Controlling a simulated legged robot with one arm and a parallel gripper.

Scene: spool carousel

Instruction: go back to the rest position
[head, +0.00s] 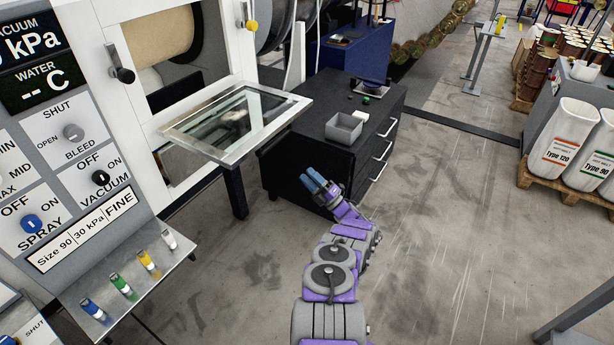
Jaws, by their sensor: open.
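My arm (335,265) reaches forward from the bottom of the head view over the floor. My gripper (314,180) is at its far end, with blue fingertips, open and with nothing seen between the fingers. It shows in front of the black drawer cabinet (290,165). I cannot tell how far the gripper is from the cabinet.
A grey bin (343,127) and small items lie on the cabinet. A control panel (75,150) with knobs and a shelf of coloured plugs (125,285) stand at left. White sacks (565,140) sit on a pallet at right. The floor (450,220) right of my arm is clear.

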